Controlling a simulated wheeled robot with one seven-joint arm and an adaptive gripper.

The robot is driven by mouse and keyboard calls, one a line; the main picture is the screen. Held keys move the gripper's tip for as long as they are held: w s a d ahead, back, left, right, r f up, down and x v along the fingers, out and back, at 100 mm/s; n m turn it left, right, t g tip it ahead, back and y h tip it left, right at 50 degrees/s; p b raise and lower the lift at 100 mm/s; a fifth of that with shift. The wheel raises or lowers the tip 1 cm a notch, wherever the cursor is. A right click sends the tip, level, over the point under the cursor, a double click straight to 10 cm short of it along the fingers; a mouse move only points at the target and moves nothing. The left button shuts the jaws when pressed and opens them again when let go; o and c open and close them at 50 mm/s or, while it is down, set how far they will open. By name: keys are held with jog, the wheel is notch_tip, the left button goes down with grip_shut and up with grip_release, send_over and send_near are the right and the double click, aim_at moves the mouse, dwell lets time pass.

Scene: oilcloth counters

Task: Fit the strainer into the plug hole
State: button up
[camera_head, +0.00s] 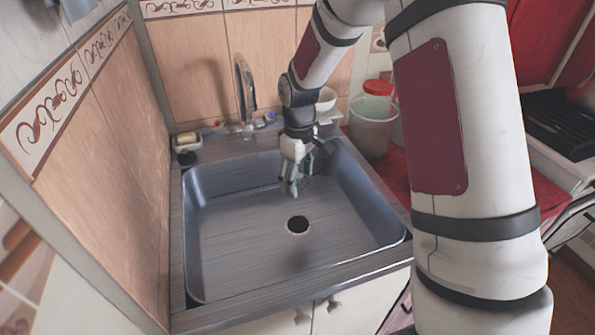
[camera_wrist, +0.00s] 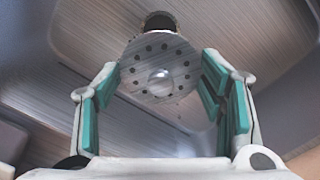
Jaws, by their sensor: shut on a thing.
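The strainer (camera_wrist: 158,78) is a round grey metal disc with a ring of small holes and a shiny knob in its middle. It sits between the green-padded fingers of my gripper (camera_wrist: 160,65), which is shut on it. In the head view my gripper (camera_head: 291,188) hangs fingers down over the sink, behind the plug hole; the strainer cannot be made out clearly there. The plug hole (camera_head: 298,225) is a dark round opening in the sink floor. In the wrist view the plug hole (camera_wrist: 160,21) shows just beyond the strainer's far edge, partly covered by it.
The steel sink (camera_head: 235,250) has raised walls around my gripper. The tap (camera_head: 245,90) stands at its back edge. A sponge (camera_head: 187,139) lies at the back left. A tub with a red lid (camera_head: 373,125) and a white bowl (camera_head: 326,99) stand behind right. The sink floor is otherwise clear.

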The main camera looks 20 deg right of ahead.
jog(key=b, duration=0.9)
send_over(298, 227)
jog(key=shift+d+f, duration=0.1)
jog(key=shift+f, duration=7.6)
jog(key=shift+f+b, duration=0.4)
jog(key=shift+f, duration=0.45)
jog(key=o, duration=1.2)
jog(key=shift+c, duration=0.2)
jog(key=shift+r, duration=0.2)
notch_tip(298, 227, up, 8)
jog(key=p, duration=0.5)
jog(key=shift+f, duration=0.15)
